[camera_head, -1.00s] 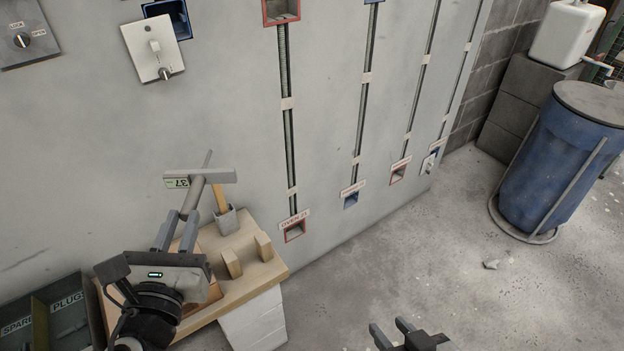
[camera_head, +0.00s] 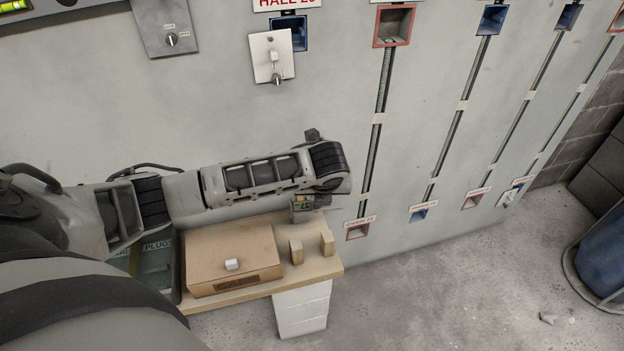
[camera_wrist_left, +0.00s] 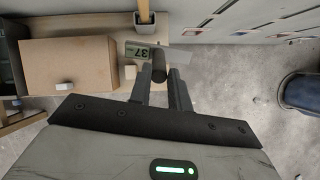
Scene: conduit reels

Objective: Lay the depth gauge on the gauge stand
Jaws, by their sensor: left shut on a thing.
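The depth gauge (camera_wrist_left: 178,57), grey with a small display reading 37, is in my left gripper (camera_wrist_left: 158,78). The fingers are shut on its round grey grip in the left wrist view. Two upright wooden blocks, apparently the gauge stand (camera_head: 296,252), rise from the right end of a wooden shelf (camera_head: 255,294). The gauge is above or behind them in the head view; I cannot tell the gap. My right gripper is out of view.
A brown box (camera_head: 225,262) with a white knob sits left of the blocks. A grey cup (camera_wrist_left: 148,18) with a wooden handle stands close by. The grey wall panel (camera_head: 340,110) is right behind. A blue barrel (camera_head: 603,260) stands far right on open floor.

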